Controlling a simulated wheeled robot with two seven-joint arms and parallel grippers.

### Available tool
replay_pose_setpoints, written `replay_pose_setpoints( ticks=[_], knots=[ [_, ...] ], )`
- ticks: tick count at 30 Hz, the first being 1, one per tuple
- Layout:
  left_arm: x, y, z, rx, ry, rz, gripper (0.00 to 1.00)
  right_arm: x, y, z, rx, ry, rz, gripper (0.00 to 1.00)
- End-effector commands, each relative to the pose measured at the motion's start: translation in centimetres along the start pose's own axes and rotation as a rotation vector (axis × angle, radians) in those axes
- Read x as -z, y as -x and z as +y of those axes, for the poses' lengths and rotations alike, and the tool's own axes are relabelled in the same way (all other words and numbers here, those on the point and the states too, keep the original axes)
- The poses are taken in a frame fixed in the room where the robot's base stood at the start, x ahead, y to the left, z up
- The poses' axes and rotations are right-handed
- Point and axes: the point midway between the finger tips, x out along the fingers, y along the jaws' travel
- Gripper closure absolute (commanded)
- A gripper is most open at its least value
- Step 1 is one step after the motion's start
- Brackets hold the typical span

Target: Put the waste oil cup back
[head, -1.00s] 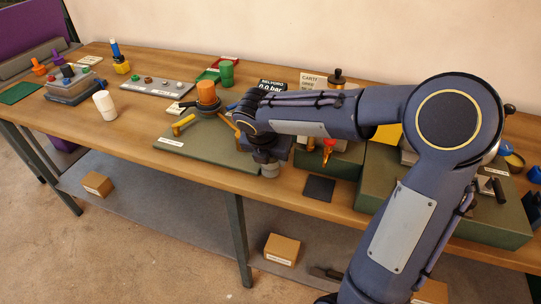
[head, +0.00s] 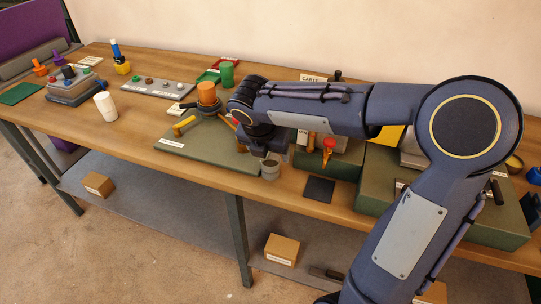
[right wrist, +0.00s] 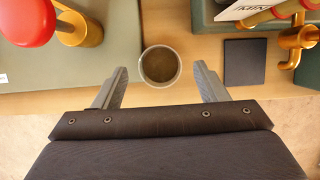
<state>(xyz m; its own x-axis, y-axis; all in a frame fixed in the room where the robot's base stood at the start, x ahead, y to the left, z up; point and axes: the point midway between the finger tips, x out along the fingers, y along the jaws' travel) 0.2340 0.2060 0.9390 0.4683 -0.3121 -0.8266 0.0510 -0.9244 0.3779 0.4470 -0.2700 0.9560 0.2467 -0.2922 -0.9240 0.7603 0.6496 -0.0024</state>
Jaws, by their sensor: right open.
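The waste oil cup is a small grey cup (head: 270,170) standing upright on the wood near the table's front edge, just right of the green base plate. The right wrist view looks down into the cup (right wrist: 160,66), showing a dark brownish inside. My right gripper (right wrist: 160,76) is open, its fingers apart on either side of the cup's near part, not touching its rim in that view. In the head view the gripper (head: 266,147) is just behind the cup, largely hidden by my arm. A dark square pad (head: 319,189) lies empty to the right; it also shows in the right wrist view (right wrist: 247,62).
The green base plate (head: 205,158) with a yellow handle and orange cylinder (head: 207,94) is left of the cup. A green block with a red-and-gold tap (head: 328,150) stands behind the pad. A white cup (head: 105,106) stands farther left.

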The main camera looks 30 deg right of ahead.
Motion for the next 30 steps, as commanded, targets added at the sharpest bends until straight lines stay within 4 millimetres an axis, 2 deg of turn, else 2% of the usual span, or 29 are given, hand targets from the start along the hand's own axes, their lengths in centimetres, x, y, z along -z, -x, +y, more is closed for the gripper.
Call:
replay_pose_setpoints(
  ticks=[1,3,9,14,17,20,23,25,27,30],
  knots=[
    [0.2,0.3,0.1,0.0,0.0,0.0,0.64,-0.1,1.6,0.1,-0.006,0.0,-0.004,0.34],
    [0.2,0.5,0.2,0.0,0.0,0.0,0.64,-0.1,3.2,0.1,-0.005,0.0,-0.003,0.34],
    [0.5,0.9,0.4,0.0,0.0,0.0,0.64,0.0,6.8,0.1,-0.003,0.001,-0.001,0.34],
    [0.5,1.0,0.5,0.0,0.0,0.0,0.64,0.0,8.4,0.0,-0.002,-0.001,-0.001,0.34],
    [0.5,1.1,0.5,0.0,0.0,0.0,0.64,0.5,8.7,-0.8,-0.008,-0.071,0.011,0.34],
    [0.5,1.1,0.5,0.0,0.0,0.0,0.64,2.0,8.8,-3.1,-0.029,-0.306,0.054,0.34],
    [0.5,1.0,0.5,0.0,0.0,0.0,0.64,5.0,8.5,-6.3,-0.059,-0.712,0.15,0.34],
    [0.5,1.0,0.5,0.0,0.0,0.0,0.64,7.5,8.1,-8.5,-0.07,-1.054,0.248,0.34],
    [0.5,1.0,0.5,0.0,0.0,0.0,0.64,10.1,7.7,-10.1,-0.067,-1.394,0.363,0.34],
    [0.5,1.1,0.5,0.0,0.0,0.0,0.64,13.3,7.2,-11.4,-0.035,-1.825,0.541,0.34]
  ],
)
